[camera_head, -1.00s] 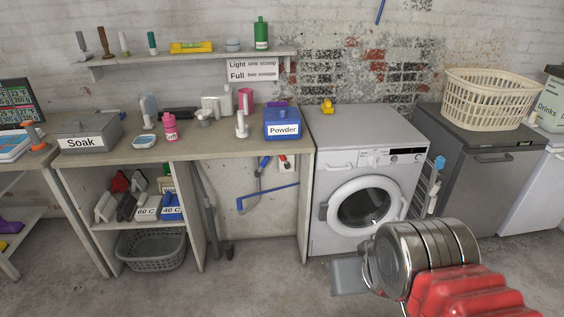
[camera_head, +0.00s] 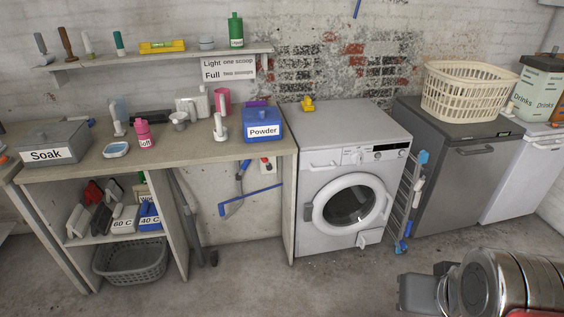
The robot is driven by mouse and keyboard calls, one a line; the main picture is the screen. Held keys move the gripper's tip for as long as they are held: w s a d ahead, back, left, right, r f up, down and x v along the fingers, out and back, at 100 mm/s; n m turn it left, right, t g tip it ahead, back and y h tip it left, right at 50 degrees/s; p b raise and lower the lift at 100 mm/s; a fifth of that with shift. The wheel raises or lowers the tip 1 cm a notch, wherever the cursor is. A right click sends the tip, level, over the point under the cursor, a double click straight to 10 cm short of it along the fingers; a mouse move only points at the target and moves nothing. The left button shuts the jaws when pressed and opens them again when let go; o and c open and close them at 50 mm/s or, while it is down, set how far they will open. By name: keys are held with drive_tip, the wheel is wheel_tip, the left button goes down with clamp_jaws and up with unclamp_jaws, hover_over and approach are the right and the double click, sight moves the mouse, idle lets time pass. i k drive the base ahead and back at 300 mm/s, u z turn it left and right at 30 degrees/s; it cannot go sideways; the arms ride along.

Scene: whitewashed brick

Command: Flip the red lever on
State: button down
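A small pale plate with a red part (camera_head: 267,165) is on the wall under the counter, just left of the washing machine. The red part may be the red lever; it is too small to tell its shape or position. My gripper (camera_head: 415,292) is at the bottom right, a grey block beside my silver wrist. It is low, in front of the washing machine and well apart from the red part. Its fingers cannot be made out, and nothing is visibly held.
A washing machine (camera_head: 350,150) with its round door shut stands right of the counter (camera_head: 200,148). A folded rack (camera_head: 411,200) stands right of the machine. The floor in front is clear.

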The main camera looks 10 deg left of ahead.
sight(269, 166)
drive_tip(key=z, duration=0.25)
drive_tip(key=i, duration=1.2)
drive_tip(key=u, duration=3.1)
drive_tip(key=i, duration=0.15)
drive_tip(key=z, duration=0.5)
